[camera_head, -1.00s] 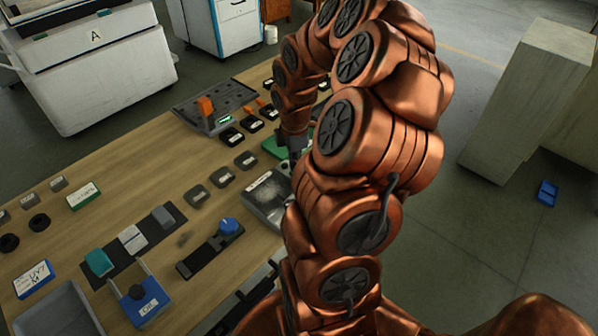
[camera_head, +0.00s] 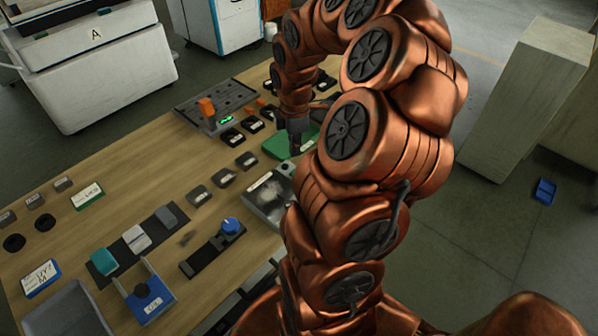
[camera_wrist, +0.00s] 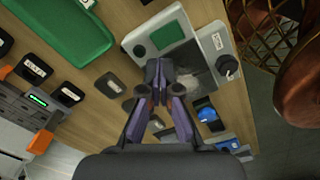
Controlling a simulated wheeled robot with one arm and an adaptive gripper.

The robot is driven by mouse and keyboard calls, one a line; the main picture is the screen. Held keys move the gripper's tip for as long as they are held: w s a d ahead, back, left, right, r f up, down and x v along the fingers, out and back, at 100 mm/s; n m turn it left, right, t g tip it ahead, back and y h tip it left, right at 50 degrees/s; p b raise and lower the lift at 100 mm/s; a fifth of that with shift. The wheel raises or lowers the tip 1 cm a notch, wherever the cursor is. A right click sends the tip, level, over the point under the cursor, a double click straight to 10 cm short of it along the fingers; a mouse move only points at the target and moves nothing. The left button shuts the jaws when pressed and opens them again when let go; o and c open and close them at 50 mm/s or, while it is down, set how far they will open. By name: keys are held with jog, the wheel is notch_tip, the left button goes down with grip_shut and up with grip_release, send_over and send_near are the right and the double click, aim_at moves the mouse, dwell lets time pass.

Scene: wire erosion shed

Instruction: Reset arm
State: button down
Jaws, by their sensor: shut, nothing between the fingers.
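My copper arm rises from the lower right of the head view and bends down over the workbench (camera_head: 150,160). My gripper (camera_head: 296,150) points down beside a green tray (camera_head: 277,143), and part of it is hidden by shadow and arm links. The fingertips appear in front of a grey device (camera_wrist: 205,80) with a green square and a black knob. The green tray (camera_wrist: 60,22) lies at the upper left there.
The bench holds several dark blocks (camera_head: 223,177), a blue knob on a black rail (camera_head: 230,226), a blue-framed holder (camera_head: 145,298) and a grey bin (camera_head: 70,312). A slotted grey rack (camera_head: 232,98) stands at the back. A pale cabinet (camera_head: 520,100) stands right, with open floor beside it.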

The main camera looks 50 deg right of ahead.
dwell(0.5)
jog(key=s+a+r+m, duration=0.2)
jog(key=a+r, duration=0.1)
jog(key=a, duration=0.5)
jog(key=s+a+r+m, duration=0.2)
jog(key=a+r, duration=0.2)
jog(key=a, duration=0.4)
jog(key=s+a+r+m+g+p, duration=0.1)
jog(key=s+a+m, duration=0.6)
jog(key=s+a, duration=0.4)
jog(key=shift+s+a+r+m+g, duration=0.35)
jog(key=shift+s+a+m+g, duration=0.05)
jog(key=shift+s, duration=0.75)
